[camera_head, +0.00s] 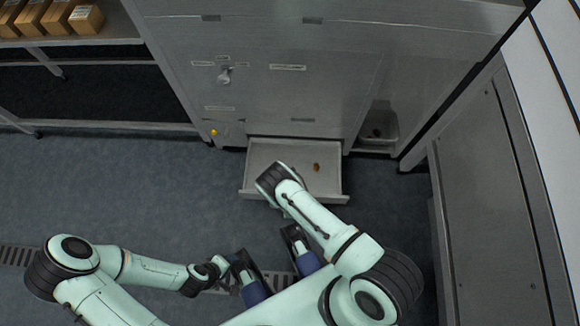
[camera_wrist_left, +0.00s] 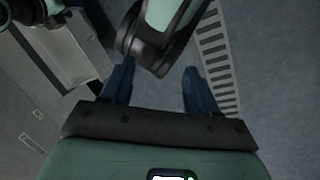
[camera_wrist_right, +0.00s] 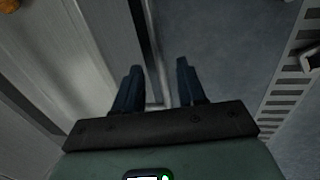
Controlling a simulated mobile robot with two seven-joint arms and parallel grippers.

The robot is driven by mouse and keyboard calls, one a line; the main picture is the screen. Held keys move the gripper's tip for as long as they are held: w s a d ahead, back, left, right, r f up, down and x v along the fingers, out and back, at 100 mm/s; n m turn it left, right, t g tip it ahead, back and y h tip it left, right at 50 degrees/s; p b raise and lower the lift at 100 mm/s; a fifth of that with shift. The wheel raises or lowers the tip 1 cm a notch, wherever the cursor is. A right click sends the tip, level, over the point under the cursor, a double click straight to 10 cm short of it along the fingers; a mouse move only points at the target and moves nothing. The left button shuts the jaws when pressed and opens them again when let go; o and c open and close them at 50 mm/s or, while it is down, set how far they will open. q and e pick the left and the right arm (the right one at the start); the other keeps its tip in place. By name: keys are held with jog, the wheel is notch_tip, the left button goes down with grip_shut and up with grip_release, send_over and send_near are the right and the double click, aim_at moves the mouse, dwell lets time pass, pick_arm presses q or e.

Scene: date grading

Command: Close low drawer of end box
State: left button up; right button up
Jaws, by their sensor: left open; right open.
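The low drawer (camera_head: 262,157) is pulled out at the foot of the grey end box (camera_head: 270,92). A small brown date (camera_head: 316,167) lies in it. In the right wrist view the right gripper (camera_wrist_right: 158,66) is open and empty, over floor beside the drawer's pale side. In the left wrist view the left gripper (camera_wrist_left: 156,72) is open and empty, with a link of my right arm beyond it. Neither gripper visibly touches the drawer.
An open bay with a bin (camera_head: 384,128) stands right of the drawer. A shelf with brown boxes (camera_head: 85,20) is at upper left. A grey cabinet (camera_head: 485,185) bounds the right side. A floor grating (camera_head: 20,256) crosses the floor, which is clear in front of the drawer's left side.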

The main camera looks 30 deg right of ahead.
pick_arm(q)
jog(key=shift+w+a+f+t, duration=0.3)
jog(key=shift+w+f, duration=0.2)
jog(key=shift+w, duration=0.2)
pick_arm(e)
jog(key=shift+w+d+f, duration=0.1)
jog(key=shift+w+f, duration=0.1)
jog(key=shift+f, duration=0.85)
grip_shut()
